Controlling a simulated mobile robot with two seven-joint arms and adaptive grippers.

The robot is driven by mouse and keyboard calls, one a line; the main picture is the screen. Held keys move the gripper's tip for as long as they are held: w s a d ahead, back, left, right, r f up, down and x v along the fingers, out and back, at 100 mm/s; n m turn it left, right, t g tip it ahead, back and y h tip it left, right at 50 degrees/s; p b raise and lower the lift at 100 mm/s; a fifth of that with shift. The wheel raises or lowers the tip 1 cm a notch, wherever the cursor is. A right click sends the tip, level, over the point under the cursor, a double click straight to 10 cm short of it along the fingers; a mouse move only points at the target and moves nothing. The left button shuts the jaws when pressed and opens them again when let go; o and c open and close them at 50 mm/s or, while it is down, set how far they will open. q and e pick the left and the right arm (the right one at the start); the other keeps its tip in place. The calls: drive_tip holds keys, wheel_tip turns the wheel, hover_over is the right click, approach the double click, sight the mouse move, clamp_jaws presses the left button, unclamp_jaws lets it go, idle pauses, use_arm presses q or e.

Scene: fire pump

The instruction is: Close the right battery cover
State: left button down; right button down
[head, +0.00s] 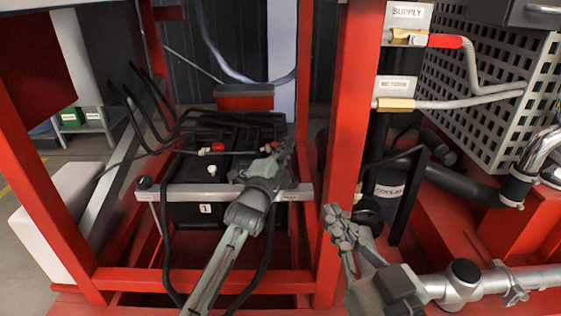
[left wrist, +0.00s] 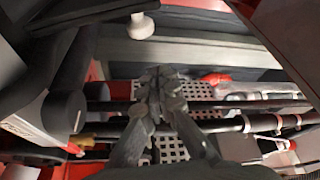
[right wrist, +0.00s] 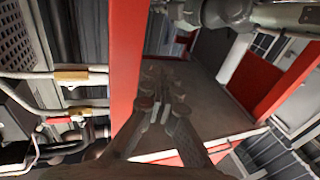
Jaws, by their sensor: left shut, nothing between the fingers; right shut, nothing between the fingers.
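A black battery box (head: 190,214) with a "1" label sits inside the red frame in the head view. Its dark top carries a red terminal cap (head: 218,147) and a white knob (head: 212,172). I cannot clearly make out which part is the right battery cover or how it stands; the right side is partly hidden by my left arm. My left gripper (head: 281,155) is shut and empty over the right side of the battery top. It also shows in the left wrist view (left wrist: 160,92). My right gripper (head: 340,222) is shut and empty, right of the red post. It also shows in the right wrist view (right wrist: 163,92).
A grey crossbar (head: 180,191) runs in front of the battery, and a red post (head: 349,120) stands between my grippers. Black cables (head: 140,115) loop over the left side. Pipes and a perforated grey guard (head: 480,70) crowd the right.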

sight(268, 150)
use_arm(q)
drive_tip(key=shift+a+f, duration=0.35)
drive_tip(key=shift+a, duration=0.55)
drive_tip(key=shift+a+f, duration=0.35)
drive_tip(key=shift+a, duration=0.55)
use_arm(e)
drive_tip(key=shift+a+r, duration=0.15)
drive_tip(key=shift+r, duration=0.2)
use_arm(q)
drive_tip(key=shift+a, duration=0.15)
